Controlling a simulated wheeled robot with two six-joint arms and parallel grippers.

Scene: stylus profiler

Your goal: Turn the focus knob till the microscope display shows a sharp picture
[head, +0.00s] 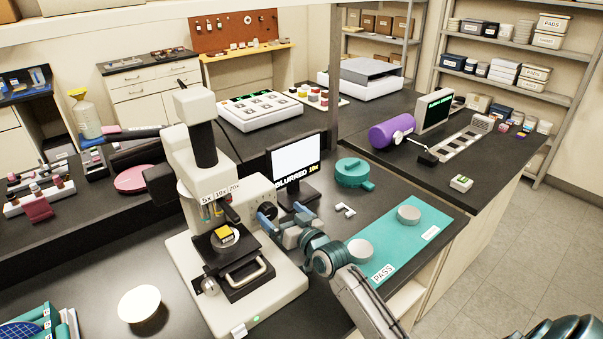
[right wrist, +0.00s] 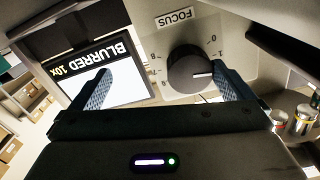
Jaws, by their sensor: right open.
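The microscope (head: 215,160) is white and stands on the dark bench. Its display (head: 296,166) reads "BLURRED 10x"; the display also shows upside down in the right wrist view (right wrist: 100,75). The focus knob (right wrist: 190,72) is dark and round, with a white pointer line toward the picture's right, on a panel marked "FOCUS" and a number scale. My right gripper (right wrist: 163,72) is open, with its fingers on either side of the knob; contact cannot be told. In the head view my right gripper (head: 284,230) partly hides the knob. My left gripper is not in view.
A gold-topped sample (head: 224,234) sits on the microscope stage. A teal mat (head: 400,235) with "PASS" and grey discs lies to the right. A white round dish (head: 139,303) is front left.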

